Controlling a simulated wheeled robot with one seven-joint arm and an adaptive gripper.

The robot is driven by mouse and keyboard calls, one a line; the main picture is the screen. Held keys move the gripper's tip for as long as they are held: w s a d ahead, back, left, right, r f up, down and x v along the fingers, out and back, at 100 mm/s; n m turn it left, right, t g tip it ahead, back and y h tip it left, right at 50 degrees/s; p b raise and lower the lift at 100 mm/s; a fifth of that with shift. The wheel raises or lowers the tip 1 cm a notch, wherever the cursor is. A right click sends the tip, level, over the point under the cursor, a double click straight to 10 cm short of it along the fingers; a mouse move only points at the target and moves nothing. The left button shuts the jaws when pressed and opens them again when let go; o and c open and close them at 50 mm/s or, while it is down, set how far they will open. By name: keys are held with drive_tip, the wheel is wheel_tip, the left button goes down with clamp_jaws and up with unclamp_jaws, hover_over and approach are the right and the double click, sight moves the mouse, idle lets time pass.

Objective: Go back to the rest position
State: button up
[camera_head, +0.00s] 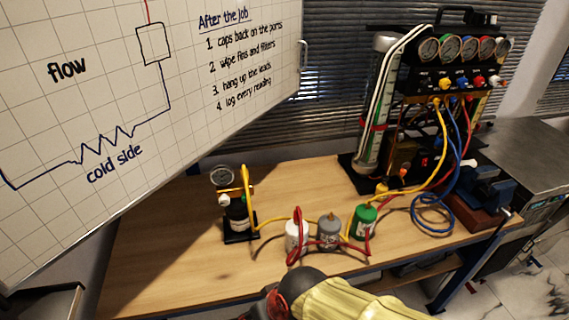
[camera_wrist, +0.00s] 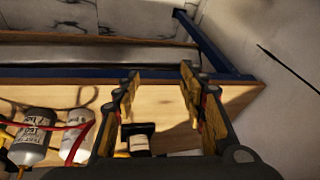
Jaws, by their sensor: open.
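My gripper (camera_wrist: 160,74) shows in the wrist view with its two fingers wide apart and nothing between the tips. It points over the edge of the wooden workbench (camera_wrist: 240,97) towards the floor. In the head view, part of my arm in a pale yellow sleeve (camera_head: 345,301) enters at the bottom edge, in front of the bench. The gripper's fingertips are not visible in that view.
A blue vise (camera_head: 487,190) sits right. A whiteboard (camera_head: 120,110) hangs left. The bench's left part is clear.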

drive_tip(key=d+r+m+t+h+p, duration=0.1)
drive_tip(key=d+r+m, duration=0.1)
drive_tip(key=d+r, duration=0.6)
drive_tip(key=d+r+m+t+h, duration=0.2)
drive_tip(key=d+r, duration=0.6)
drive_tip(key=d, duration=0.8)
drive_tip(key=shift+s+d+r+m+h+p, duration=0.2)
drive_tip(key=shift+s+m+h+p, duration=0.15)
drive_tip(key=shift+m, duration=0.25)
